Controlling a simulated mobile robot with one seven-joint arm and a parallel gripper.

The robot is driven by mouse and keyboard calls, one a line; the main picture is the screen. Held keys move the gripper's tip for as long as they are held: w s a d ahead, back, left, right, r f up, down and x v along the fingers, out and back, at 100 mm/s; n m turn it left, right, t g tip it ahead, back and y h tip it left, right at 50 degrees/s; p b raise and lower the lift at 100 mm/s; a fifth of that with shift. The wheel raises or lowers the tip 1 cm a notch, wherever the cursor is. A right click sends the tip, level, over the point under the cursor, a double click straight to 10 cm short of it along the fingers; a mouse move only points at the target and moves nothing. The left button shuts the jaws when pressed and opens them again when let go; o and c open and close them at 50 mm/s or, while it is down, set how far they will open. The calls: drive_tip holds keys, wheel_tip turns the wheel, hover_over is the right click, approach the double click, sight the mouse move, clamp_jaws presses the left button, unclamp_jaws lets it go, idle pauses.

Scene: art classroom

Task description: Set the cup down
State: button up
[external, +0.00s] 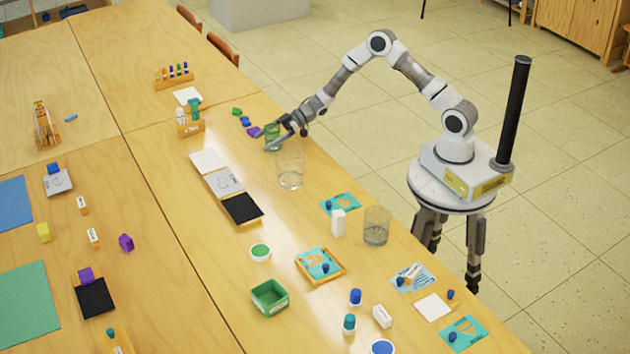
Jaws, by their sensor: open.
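My gripper (284,136) is open, low over the table near its right edge. A green see-through cup (272,132) stands upright on the table right at the gripper, with the fingers beside it or around it. The fingers partly hide the cup, and I cannot tell whether they touch it. A clear glass cup (290,172) stands just in front of the gripper. Another clear glass cup (376,228) stands farther forward, near the table's right edge.
Small green, blue and purple pieces (246,122) lie just left of the gripper. A long tray with a black pad (242,208) lies left of the nearer clear glass. A white block (339,222) and a green box (269,298) stand farther forward. The back right tabletop is fairly clear.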

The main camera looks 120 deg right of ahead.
drive_tip(key=p+v, duration=0.2)
drive_tip(key=v, duration=1)
drive_tip(key=shift+r, duration=0.15)
drive_tip(key=w+a+r+g+h, duration=0.2)
drive_tip(key=w+a+r, duration=0.1)
drive_tip(key=a+r, duration=0.5)
drive_tip(key=w+a+r+g+h, duration=0.25)
drive_tip(key=a+r, duration=0.35)
drive_tip(key=r, duration=0.3)
drive_tip(key=s+a+r+n+g+y, duration=0.1)
drive_tip(key=s+a+r+g+y, duration=0.15)
drive_tip(key=s+a, duration=1)
drive_tip(key=s+a+r+g+y, duration=0.1)
drive_tip(key=s+a+y, duration=0.2)
drive_tip(key=s+a, duration=0.95)
wheel_tip(320, 180, up, 13)
drive_tip(key=w+a+p, duration=0.2)
drive_tip(key=p, duration=1.1)
drive_tip(key=shift+a+p, duration=0.3)
drive_tip(key=shift+a, duration=0.05)
